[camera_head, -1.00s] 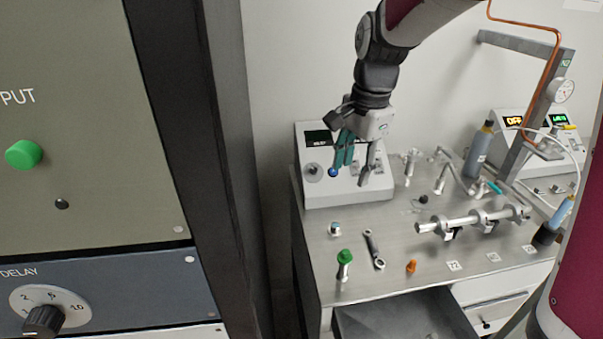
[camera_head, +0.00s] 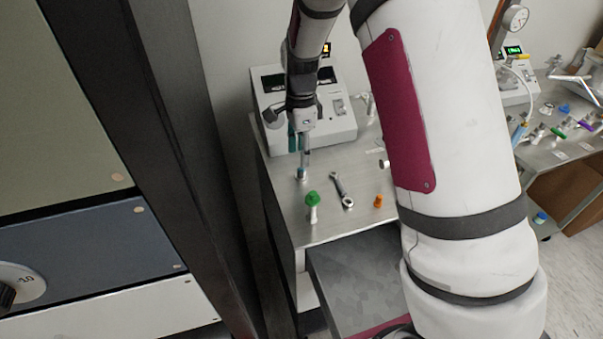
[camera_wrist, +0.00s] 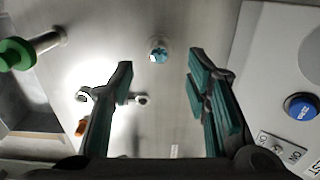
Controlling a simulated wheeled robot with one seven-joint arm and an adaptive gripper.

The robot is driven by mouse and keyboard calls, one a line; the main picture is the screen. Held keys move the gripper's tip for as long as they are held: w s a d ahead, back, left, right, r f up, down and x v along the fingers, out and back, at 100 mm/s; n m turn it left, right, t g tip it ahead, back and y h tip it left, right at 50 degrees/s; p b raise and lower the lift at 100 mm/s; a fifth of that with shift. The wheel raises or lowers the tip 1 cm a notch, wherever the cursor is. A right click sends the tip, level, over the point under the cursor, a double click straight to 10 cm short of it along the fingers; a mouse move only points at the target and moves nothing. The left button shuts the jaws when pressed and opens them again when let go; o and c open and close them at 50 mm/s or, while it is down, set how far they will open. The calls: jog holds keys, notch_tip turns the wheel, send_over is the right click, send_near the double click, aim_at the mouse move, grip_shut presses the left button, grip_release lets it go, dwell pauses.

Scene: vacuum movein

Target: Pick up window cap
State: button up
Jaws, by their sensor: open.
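My gripper (camera_head: 300,151) is open and empty, pointing down just above the cap. In the wrist view its teal-padded fingers (camera_wrist: 160,62) are spread on either side of the gap. The fingers appear apart from the cap.
My arm hides the bench's right part.

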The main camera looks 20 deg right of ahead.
aim_at(302, 170)
jog(key=shift+f+p, duration=0.45)
jog(key=shift+f, duration=2.55)
jog(key=shift+c, duration=0.4)
grip_shut()
